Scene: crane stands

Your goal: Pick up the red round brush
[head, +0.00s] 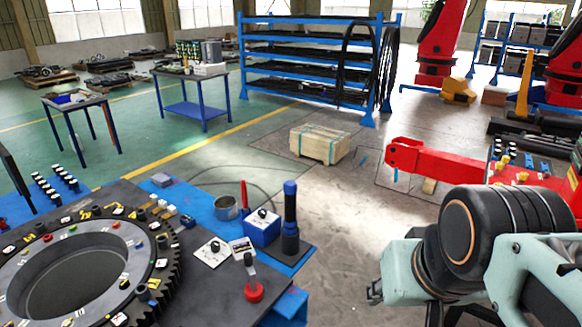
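The likely red round brush (254,289) stands near the front edge of the dark workbench. It has a round red base and an upright dark handle with a grey part. It is right of the large black gear ring (75,275). My arm comes in at the lower right, over the floor and well right of the brush. Dark parts under its wrist, seemingly my gripper (455,314), are cut off by the bottom edge. Its fingertips are hidden, so I cannot tell whether it is open or shut. The brush stands apart from my arm.
Near the brush are a white plate with a knob (213,252), a blue box (262,228), a tall black and blue cylinder (290,220) and a metal cup (226,208). A wooden crate (320,144) and a red machine (450,163) stand beyond. Floor lies between bench and arm.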

